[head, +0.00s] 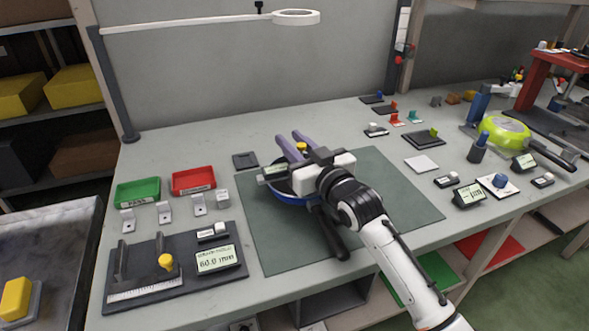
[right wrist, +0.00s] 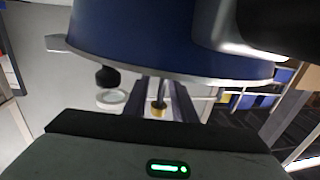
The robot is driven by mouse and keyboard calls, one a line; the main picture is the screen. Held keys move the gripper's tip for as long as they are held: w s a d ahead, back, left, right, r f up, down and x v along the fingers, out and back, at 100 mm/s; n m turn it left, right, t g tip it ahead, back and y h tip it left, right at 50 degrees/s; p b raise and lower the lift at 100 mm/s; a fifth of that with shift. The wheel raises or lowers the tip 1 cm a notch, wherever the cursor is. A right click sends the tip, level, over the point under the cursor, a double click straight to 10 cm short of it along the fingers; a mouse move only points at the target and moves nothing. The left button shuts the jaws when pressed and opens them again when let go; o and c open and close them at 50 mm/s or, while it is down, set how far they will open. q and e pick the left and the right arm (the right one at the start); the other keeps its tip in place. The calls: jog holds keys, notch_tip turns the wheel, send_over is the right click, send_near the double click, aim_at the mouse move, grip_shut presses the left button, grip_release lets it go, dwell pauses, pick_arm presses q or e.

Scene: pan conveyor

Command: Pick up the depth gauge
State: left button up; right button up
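My right gripper (head: 295,140) reaches over the blue pan (head: 293,199), which stands on the dark green mat. Its two purple-grey fingers are spread apart, pointing away from me. A yellow knob (head: 301,147) shows between the fingers; in the right wrist view a thin dark rod with a yellow end (right wrist: 157,112) also shows between them, with gaps at its sides. A small device with a lit display (head: 275,169), likely the depth gauge, is at the pan's left side, partly hidden by my gripper. My left gripper is out of view.
A fixture board with a 60.0 mm display (head: 215,260) lies front left. Green (head: 138,191) and red (head: 193,180) trays stand behind it. Small tools and displays lie at right, near a green-yellow pan (head: 503,131). The mat (head: 390,190) is clear right of my arm.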

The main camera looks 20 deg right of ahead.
grip_shut()
jog(key=shift+r, duration=0.1)
